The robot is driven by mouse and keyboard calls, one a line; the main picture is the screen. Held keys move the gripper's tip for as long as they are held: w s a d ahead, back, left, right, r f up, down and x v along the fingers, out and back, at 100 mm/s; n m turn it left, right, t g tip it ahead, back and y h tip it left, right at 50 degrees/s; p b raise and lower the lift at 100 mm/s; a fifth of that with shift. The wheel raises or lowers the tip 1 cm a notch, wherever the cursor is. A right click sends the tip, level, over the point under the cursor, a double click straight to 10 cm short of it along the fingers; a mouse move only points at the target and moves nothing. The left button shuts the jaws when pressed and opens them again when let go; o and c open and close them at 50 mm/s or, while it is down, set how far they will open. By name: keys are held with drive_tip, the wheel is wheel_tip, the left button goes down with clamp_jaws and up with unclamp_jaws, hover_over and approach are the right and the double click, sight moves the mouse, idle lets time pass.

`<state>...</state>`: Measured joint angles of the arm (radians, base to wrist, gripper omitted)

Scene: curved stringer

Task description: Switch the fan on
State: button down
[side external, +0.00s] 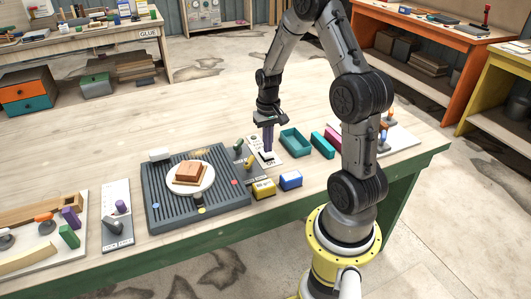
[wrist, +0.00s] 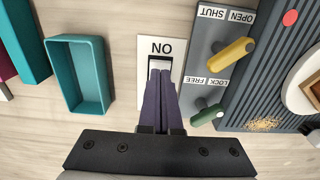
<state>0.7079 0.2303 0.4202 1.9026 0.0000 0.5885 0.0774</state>
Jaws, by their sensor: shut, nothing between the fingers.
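A white switch plate (wrist: 151,48) lies on the bench with upside-down lettering that reads ON. A dark-framed switch (wrist: 163,62) sits in it, partly hidden by my fingers. My gripper (wrist: 162,76) is shut and empty, with its purple fingers pointing down at the switch. The tips are at or just above the switch; contact cannot be told. In the side view my gripper (side external: 268,150) stands over the same plate (side external: 279,158), between the teal tray and the levers. I cannot make out a fan with certainty.
A yellow lever (wrist: 236,52) marked OPEN and SHUT and a green lever (wrist: 207,116) marked LOCK and FREE stand close beside the plate. A teal tray (side external: 283,139) lies on the other side. A grey slatted panel (side external: 163,215) holds a plate with a wooden block.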

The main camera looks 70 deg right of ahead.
sight(268, 155)
drive_tip(key=shift+f, duration=0.9)
idle(0.9)
drive_tip(key=shift+r, duration=3.5)
